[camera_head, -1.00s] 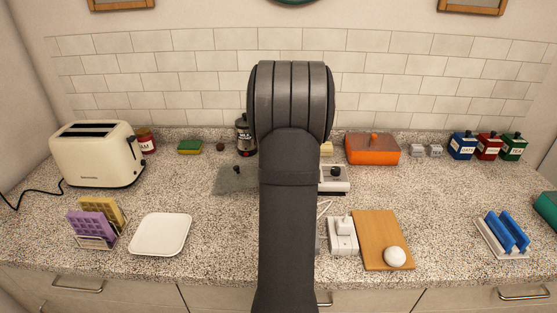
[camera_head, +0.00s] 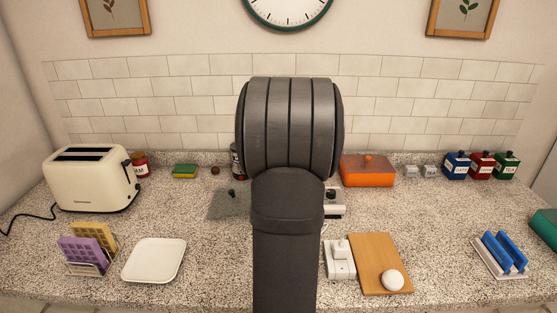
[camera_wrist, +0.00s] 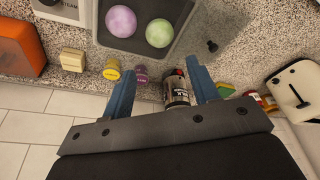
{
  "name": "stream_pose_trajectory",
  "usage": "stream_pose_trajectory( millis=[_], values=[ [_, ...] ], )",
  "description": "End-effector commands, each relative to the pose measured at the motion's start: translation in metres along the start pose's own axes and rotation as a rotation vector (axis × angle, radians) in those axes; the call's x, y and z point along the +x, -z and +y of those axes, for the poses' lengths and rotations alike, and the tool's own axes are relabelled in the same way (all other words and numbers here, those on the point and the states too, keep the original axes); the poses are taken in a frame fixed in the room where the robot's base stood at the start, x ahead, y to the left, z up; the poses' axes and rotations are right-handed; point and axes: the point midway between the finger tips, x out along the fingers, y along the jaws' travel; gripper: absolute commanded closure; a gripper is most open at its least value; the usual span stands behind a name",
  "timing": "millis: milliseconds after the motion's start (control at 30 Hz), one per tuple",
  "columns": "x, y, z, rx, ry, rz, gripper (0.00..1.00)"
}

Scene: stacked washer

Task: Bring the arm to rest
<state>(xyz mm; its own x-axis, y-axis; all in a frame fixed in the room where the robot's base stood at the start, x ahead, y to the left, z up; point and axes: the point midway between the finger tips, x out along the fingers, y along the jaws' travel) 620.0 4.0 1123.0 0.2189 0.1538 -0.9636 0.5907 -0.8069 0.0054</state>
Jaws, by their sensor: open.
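My arm (camera_head: 285,235) rises in the middle of the head view, and its dark rounded joint hides my gripper there. In the wrist view my gripper (camera_wrist: 160,68) is open, its two blue-grey fingers spread apart with nothing held. A dark bottle with a pale label (camera_wrist: 177,90) appears between the fingers, close to the right one. I cannot tell how far below them it is. The bottle shows only as a sliver beside my arm in the head view (camera_head: 237,160).
A dark tray (camera_wrist: 184,48) holds a purple ball (camera_wrist: 121,21) and a green ball (camera_wrist: 159,33). A cream toaster (camera_head: 92,180) stands left, an orange dish (camera_head: 367,172) back right. A white plate (camera_head: 155,260) and wooden board (camera_head: 375,255) lie in front. Bare counter (camera_head: 440,225) shows at right.

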Motion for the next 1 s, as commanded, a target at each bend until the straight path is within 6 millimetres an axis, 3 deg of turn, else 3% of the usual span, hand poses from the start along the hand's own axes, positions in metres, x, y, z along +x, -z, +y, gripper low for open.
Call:
stream_pose_trajectory(
  millis=[367,900,967,1000],
  values=[
    [0.012,0.000,0.000,0.000,0.001,-0.001,0.45],
    [0.116,-0.001,-0.001,-0.001,0.001,-0.003,0.45],
    [0.127,-0.002,-0.001,0.000,0.002,-0.003,0.45],
    [0.115,0.002,0.001,-0.001,-0.003,0.003,0.45]
  ],
)
